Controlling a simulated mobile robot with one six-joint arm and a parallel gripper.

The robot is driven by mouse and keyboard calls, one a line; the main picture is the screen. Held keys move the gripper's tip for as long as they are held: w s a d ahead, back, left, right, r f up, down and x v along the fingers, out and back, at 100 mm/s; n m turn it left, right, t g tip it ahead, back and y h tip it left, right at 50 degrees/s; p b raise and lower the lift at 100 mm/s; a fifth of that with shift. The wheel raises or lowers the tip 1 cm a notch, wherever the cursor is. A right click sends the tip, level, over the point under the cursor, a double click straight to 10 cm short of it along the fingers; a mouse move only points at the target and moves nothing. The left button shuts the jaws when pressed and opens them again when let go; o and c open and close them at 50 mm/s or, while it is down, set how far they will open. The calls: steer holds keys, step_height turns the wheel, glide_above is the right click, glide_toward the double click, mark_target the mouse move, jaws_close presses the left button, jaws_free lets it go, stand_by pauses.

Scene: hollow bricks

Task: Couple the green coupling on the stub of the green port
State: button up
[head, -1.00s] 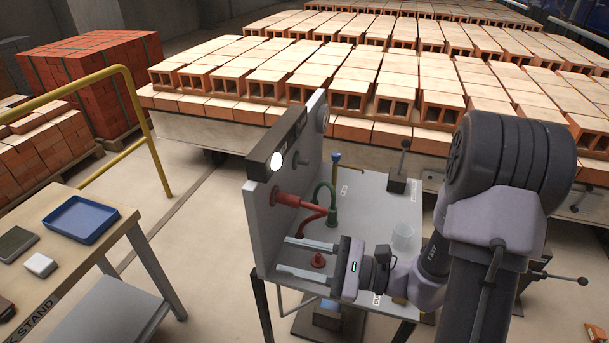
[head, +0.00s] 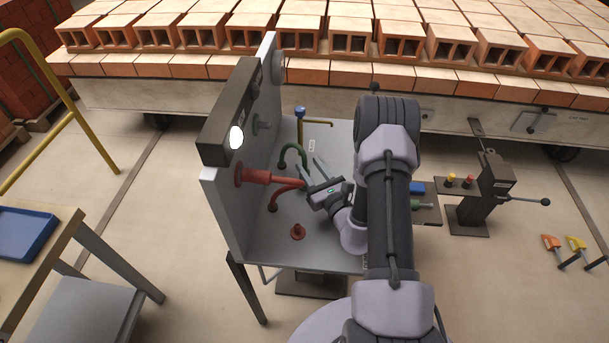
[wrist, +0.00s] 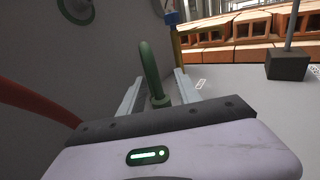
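The green hose (head: 292,150) arches over the grey bench top; it also shows in the wrist view (wrist: 148,62). Its green coupling (wrist: 159,101) is at the near lower end of the arch. My gripper (head: 306,170) is open, with one finger on each side of the coupling in the wrist view (wrist: 158,92). I cannot tell whether the fingers touch it. A green-ringed port (wrist: 75,9) is on the upright panel at the upper left of the wrist view. A stub (head: 262,125) on the panel looks grey in the head view; I cannot tell its colour there.
The red hose (head: 285,190) and red port (head: 240,174) are left of my gripper. A red fitting (head: 298,231) stands on the bench top. A blue-topped yellow post (head: 300,116) is behind the hose. A dark block with a lever (wrist: 288,64) is at the right.

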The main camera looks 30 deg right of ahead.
steer(key=w, duration=0.1)
steer(key=w+b, duration=0.1)
steer(key=w, duration=0.1)
steer(key=w+a, duration=0.1)
steer(key=w, duration=0.1)
steer(key=shift+f, duration=0.25)
steer(key=shift+w+d, duration=0.1)
steer(key=shift+w, duration=0.05)
steer(key=shift+r, duration=0.1)
jaws_close()
steer(key=shift+r, duration=0.1)
